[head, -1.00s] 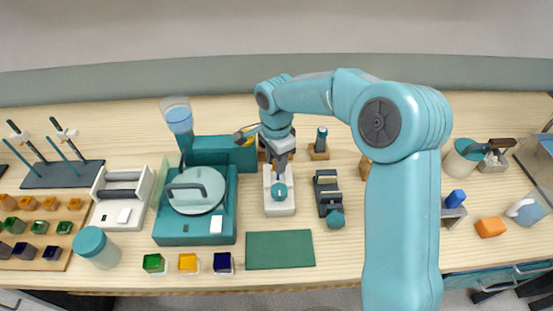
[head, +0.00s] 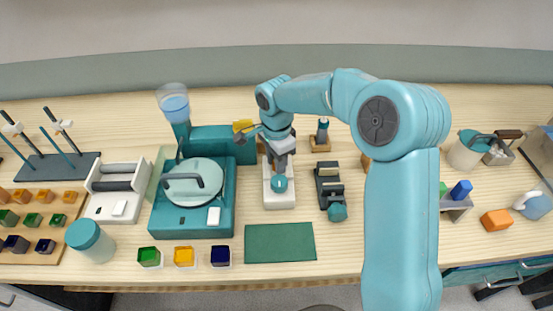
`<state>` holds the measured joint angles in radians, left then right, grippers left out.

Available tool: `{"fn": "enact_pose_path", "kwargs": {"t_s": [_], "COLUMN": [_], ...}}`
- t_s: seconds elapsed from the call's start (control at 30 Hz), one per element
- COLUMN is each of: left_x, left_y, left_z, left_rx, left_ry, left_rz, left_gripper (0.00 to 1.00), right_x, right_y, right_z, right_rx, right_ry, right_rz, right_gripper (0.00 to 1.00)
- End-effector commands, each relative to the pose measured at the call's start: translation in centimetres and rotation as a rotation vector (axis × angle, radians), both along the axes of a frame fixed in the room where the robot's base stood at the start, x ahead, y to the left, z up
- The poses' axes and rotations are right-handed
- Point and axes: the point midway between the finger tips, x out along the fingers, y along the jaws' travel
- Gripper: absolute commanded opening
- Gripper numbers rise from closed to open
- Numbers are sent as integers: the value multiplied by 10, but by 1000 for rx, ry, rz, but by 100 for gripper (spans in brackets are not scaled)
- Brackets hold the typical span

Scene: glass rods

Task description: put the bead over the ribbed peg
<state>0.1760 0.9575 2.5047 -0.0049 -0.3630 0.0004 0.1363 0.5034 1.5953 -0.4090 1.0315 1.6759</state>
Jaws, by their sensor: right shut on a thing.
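My right gripper (head: 279,157) comes in from the right and points down over the back end of a white block with a teal knob (head: 279,184). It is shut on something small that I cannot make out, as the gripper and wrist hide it. I cannot pick out the bead for certain. A dark and teal upright peg (head: 322,131) stands on a small wooden base (head: 320,145) just right of the gripper; whether it is ribbed is too small to tell. Part of another wooden piece shows behind the gripper. My left gripper is not in view.
A teal machine with a round lid (head: 194,186) stands to the left. A black clamp-like device (head: 328,185) stands right of the white block. Green, amber and blue cubes (head: 184,256) line the front edge beside a bare green mat (head: 279,243).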

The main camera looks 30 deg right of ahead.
Motion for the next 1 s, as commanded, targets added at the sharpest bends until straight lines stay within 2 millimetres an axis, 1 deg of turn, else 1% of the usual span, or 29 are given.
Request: {"fn": "enact_pose_path", "kwargs": {"t_s": [0.03, 0.17, 0.37, 0.4, 0.47, 0.5, 1.0], "left_x": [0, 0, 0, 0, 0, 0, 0], "left_y": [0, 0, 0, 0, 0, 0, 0], "left_z": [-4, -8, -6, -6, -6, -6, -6], "left_rx": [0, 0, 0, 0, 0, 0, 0], "left_ry": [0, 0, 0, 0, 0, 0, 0], "left_rz": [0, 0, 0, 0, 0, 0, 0], "left_gripper": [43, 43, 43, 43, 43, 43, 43], "right_x": [0, 0, 0, 0, 0, 0, -2], "right_y": [0, 0, 0, 0, 0, 0, 2], "right_z": [-4, -9, -8, -8, -8, -8, -7], "right_rx": [0, 0, 0, 0, 0, 0, 3], "right_ry": [0, 0, 1, 1, 1, 1, 8], "right_rz": [0, 0, 0, 0, 0, 0, 0], "right_gripper": [1, 1, 1, 34, 53, 60, 60]}}
